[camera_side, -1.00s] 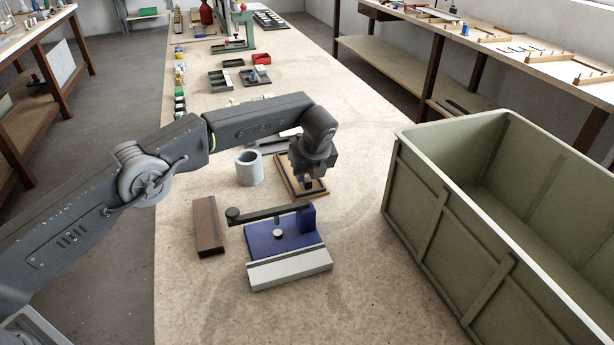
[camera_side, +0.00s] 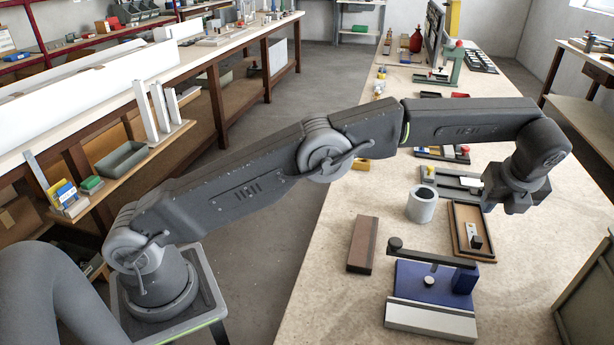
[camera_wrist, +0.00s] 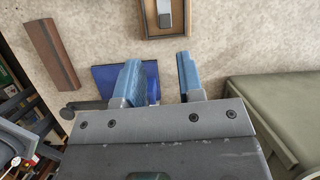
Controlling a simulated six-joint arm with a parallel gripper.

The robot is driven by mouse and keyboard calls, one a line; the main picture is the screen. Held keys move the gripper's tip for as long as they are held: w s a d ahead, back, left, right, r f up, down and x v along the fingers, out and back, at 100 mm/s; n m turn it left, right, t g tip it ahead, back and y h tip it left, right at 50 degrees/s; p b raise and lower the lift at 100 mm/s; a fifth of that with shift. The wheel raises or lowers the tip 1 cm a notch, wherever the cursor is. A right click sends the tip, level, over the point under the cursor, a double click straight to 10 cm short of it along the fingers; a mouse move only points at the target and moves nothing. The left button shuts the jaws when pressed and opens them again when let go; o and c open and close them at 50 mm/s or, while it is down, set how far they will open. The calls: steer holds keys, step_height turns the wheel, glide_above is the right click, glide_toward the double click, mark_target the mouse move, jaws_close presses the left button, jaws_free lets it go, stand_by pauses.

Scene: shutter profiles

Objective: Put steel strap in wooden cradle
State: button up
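A shallow wooden tray (camera_side: 457,232), which looks like the wooden cradle, lies on the bench behind the blue fixture. A small silvery piece with a dark part, probably the steel strap (camera_side: 471,231), lies inside it. In the wrist view the tray (camera_wrist: 146,30) is at the top edge, with the grey strip (camera_wrist: 164,14) inside and its far end cut off. My gripper (camera_side: 514,208) is raised right of the tray in the side view. In the wrist view its two blue fingers (camera_wrist: 160,78) are apart with nothing between them.
A blue fixture (camera_side: 420,280) with a dark lever and a grey front plate (camera_side: 430,320) stands before the tray. A brown block (camera_side: 362,245) and a grey cylinder (camera_side: 421,207) are left of it.

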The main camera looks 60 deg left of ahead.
steer(key=s+a+r+n+h, duration=0.2)
steer(key=s+a+r+n, duration=1.1)
steer(key=s+r, duration=0.35)
steer(key=s+a+f+n, duration=0.1)
steer(key=s+f+n, duration=0.1)
steer(key=s+n, duration=0.2)
steer(key=s+a+f+n+t, duration=0.1)
steer(key=s+a+f+n, duration=0.1)
steer(key=s, duration=0.9)
steer(key=s+a+f+n+t+h, duration=0.1)
steer(key=s+a+f+n, duration=0.1)
steer(key=s+f+n, duration=0.2)
steer(key=s+n, duration=0.3)
steer(key=shift+s+f, duration=0.2)
steer(key=shift+s, duration=0.05)
